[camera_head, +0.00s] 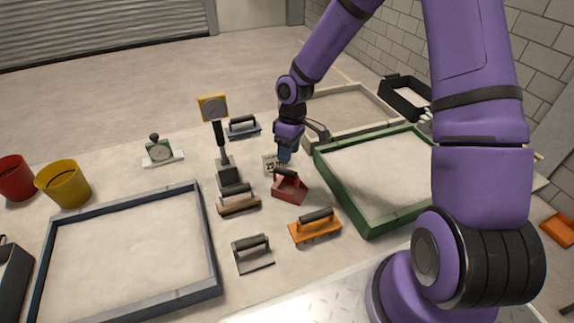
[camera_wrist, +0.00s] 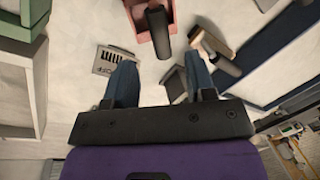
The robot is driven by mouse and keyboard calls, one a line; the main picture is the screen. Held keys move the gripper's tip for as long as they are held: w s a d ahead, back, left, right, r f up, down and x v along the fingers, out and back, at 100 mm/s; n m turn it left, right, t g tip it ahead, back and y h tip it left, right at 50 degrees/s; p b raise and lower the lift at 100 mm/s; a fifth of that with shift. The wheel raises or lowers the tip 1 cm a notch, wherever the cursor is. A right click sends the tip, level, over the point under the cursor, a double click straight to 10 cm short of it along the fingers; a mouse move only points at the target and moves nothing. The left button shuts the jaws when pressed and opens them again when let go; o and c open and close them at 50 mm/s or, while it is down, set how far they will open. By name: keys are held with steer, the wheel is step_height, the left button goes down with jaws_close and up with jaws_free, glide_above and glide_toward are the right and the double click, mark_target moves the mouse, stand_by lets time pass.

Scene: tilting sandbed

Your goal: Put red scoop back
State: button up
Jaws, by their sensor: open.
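The red scoop (camera_head: 290,187) sits on the table left of the green-framed sandbed, with a dark handle on top. In the wrist view the red scoop (camera_wrist: 146,22) shows at the top edge, its dark handle pointing down the picture. My gripper (camera_head: 285,155) is just behind the scoop in the head view, above a small printed card (camera_head: 272,165). In the wrist view my gripper (camera_wrist: 165,72) has its two blue-grey fingers apart with nothing between them. The card (camera_wrist: 113,62) lies beside the left finger. The scoop lies beyond the fingertips, apart from them.
Several floats surround the scoop: orange (camera_head: 315,226), wooden (camera_head: 238,200), grey (camera_head: 252,255) and blue (camera_head: 243,127). A yellow-headed gauge (camera_head: 213,108) stands upright nearby. The green tray (camera_head: 365,215) is right, the grey-blue tray (camera_head: 211,250) left. Red (camera_head: 15,178) and yellow (camera_head: 63,185) buckets stand far left.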

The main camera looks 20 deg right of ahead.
steer(key=s+d+r+m+t+h, duration=0.25)
steer(key=s+r, duration=0.25)
steer(key=r, duration=0.7)
steer(key=s+d+r+m+t+h, duration=0.1)
steer(key=s+d+r+m, duration=0.3)
steer(key=r, duration=0.8)
steer(key=s+r+m+t+y, duration=0.1)
steer(key=s+r, duration=0.4)
steer(key=s, duration=0.4)
steer(key=s+r+m+t+y, duration=0.1)
steer(key=s+r+t, duration=0.1)
steer(key=s+r, duration=0.3)
steer(key=s, duration=0.4)
steer(key=shift+r, duration=0.35)
steer(key=shift+d+m, duration=0.15)
steer(key=shift+m, duration=0.1)
